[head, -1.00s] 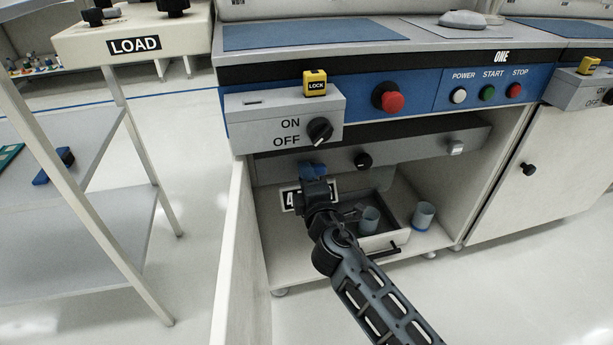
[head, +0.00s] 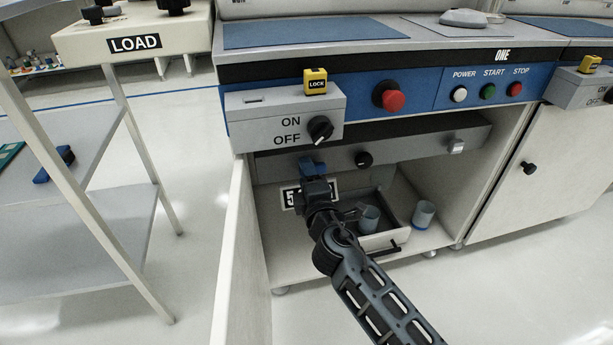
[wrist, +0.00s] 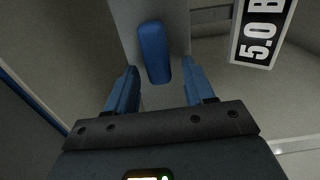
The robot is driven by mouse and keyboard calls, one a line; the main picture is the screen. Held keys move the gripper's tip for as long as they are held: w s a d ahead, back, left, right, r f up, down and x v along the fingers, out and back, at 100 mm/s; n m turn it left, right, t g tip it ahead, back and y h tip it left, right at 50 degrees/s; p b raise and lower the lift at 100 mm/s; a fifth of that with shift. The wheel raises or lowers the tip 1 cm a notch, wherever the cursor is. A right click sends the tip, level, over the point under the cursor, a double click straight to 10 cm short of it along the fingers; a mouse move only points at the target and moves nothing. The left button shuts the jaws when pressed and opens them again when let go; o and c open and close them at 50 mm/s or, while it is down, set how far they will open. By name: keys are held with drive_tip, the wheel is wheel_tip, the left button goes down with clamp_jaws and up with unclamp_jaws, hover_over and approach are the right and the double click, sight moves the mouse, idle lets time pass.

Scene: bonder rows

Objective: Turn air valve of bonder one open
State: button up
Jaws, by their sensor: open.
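The air valve's blue handle (wrist: 153,52) shows in the wrist view as a rounded bar on a grey panel. It runs nearly up and down in that picture. My gripper (wrist: 160,66) is open, with one blue finger on each side of the handle's near end and a gap on both sides. Whether the handle lies between the fingertips or just beyond them is unclear. In the head view my gripper (head: 312,166) is inside the open cabinet under bonder ONE (head: 501,56) and largely hides the valve. A readout plate (wrist: 262,35) beside the valve reads "5.0 B", cut off.
The open cabinet door (head: 232,255) stands left of my arm. A drawer (head: 385,240) holding a grey-blue cup (head: 369,218) lies below, and another cup (head: 424,213) stands to its right. The ON/OFF switch box (head: 285,118) juts out above. A shelf rack (head: 90,235) stands at left.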

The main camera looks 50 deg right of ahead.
drive_tip(key=v, duration=0.7)
drive_tip(key=shift+s+a, duration=0.25)
drive_tip(key=shift+s, duration=0.05)
drive_tip(key=s+a+f+m+y, duration=0.1)
drive_tip(key=s+a+m+y, duration=0.25)
drive_tip(key=s+a, duration=0.55)
drive_tip(key=s+a+f+m+y, duration=0.15)
drive_tip(key=s+a+y, duration=0.35)
drive_tip(key=s, duration=0.9)
drive_tip(key=s+a+r+m+y, duration=0.25)
drive_tip(key=s+r+m, duration=0.35)
drive_tip(key=s+r, duration=0.3)
wheel_tip(320, 180, up, 27)
drive_tip(key=h+p, duration=0.1)
drive_tip(key=p, duration=2.6)
drive_tip(key=shift+w+r, duration=0.15)
